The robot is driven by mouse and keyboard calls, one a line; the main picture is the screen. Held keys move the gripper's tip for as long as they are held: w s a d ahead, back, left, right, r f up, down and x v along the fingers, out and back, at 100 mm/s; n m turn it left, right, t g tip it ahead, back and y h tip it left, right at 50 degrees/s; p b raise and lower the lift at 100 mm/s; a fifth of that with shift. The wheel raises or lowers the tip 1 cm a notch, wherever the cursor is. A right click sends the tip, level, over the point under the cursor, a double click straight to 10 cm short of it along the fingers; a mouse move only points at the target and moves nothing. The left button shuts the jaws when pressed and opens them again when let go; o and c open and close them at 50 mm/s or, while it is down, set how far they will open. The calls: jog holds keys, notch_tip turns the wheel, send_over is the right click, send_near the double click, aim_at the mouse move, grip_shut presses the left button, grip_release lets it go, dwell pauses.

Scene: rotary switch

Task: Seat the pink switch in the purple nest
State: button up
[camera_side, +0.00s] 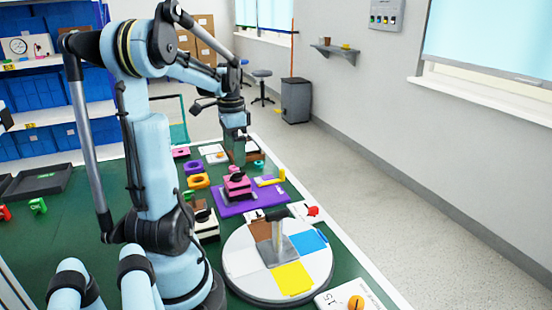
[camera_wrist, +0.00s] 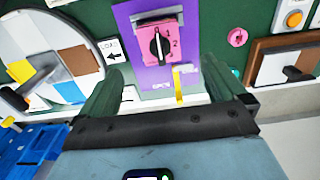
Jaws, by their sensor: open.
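In the side view my gripper (camera_side: 238,150) is above and beyond the switch.
A round turntable (camera_side: 240,283) with coloured sectors and a grey handle stands in front of the nest. Purple (camera_side: 194,168) and orange (camera_side: 199,181) rings lie left of it. A brown-and-white switch panel (camera_wrist: 285,62) is at the right of the wrist view.

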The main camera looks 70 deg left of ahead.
notch_tip(320, 180, up, 2)
jog(key=shift+r, duration=0.1)
jog(key=shift+w+d+r, duration=0.1)
jog(key=shift+w+d, duration=0.15)
jog(key=shift+d, duration=0.05)
jog(key=w+d+f+t, duration=0.1)
jog(key=w+d+t, duration=0.2)
jog(key=d, duration=1.2)
jog(key=w+d+f+t, duration=0.1)
jog(key=w+d+t, duration=0.3)
jog(key=d, duration=1.1)
jog(key=shift+w, duration=1)
